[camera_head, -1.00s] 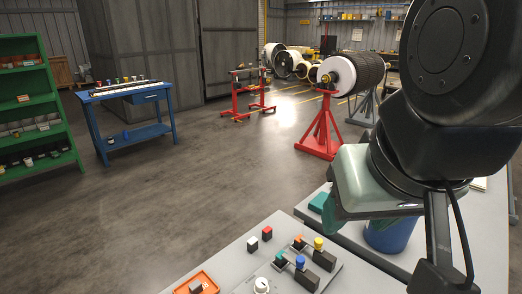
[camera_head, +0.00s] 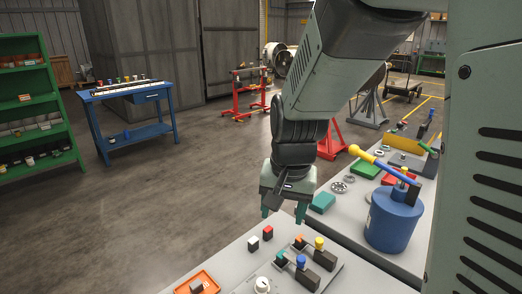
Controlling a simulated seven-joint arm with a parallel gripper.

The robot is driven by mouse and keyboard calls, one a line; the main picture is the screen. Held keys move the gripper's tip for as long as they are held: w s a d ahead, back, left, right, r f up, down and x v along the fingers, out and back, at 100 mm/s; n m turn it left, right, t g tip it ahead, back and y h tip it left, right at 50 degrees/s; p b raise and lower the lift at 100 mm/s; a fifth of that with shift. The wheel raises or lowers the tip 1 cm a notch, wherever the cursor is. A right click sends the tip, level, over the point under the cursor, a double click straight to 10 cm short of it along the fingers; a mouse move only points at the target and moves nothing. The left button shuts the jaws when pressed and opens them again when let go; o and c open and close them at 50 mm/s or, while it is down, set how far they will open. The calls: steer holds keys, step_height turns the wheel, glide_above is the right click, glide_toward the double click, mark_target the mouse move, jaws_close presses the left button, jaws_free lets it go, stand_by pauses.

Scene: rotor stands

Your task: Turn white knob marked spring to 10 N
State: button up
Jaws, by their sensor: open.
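A white knob (camera_head: 262,285) sits on a grey panel at the bottom edge of the picture. Its markings are too small to read, and the panel's lower part is cut off. My gripper (camera_head: 284,209) points down with its greenish fingers apart and nothing between them. It appears above and beyond the knob in the picture, clear of the bench top.
Blue (camera_head: 301,262), yellow (camera_head: 319,243), orange (camera_head: 299,241) and green (camera_head: 280,258) topped controls stand right of the knob. A blue canister (camera_head: 393,220) with a yellow-ended lever stands right.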

steer(key=m+g, duration=0.2)
glide_above(262, 281)
step_height(262, 281, down, 16)
steer(key=shift+h, duration=0.3)
step_height(262, 281, down, 11)
steer(key=shift+f, duration=0.1)
steer(key=c, duration=1)
steer(key=shift+n, duration=0.3)
steer(key=shift+c, duration=0.2)
steer(key=shift+n, duration=2.7)
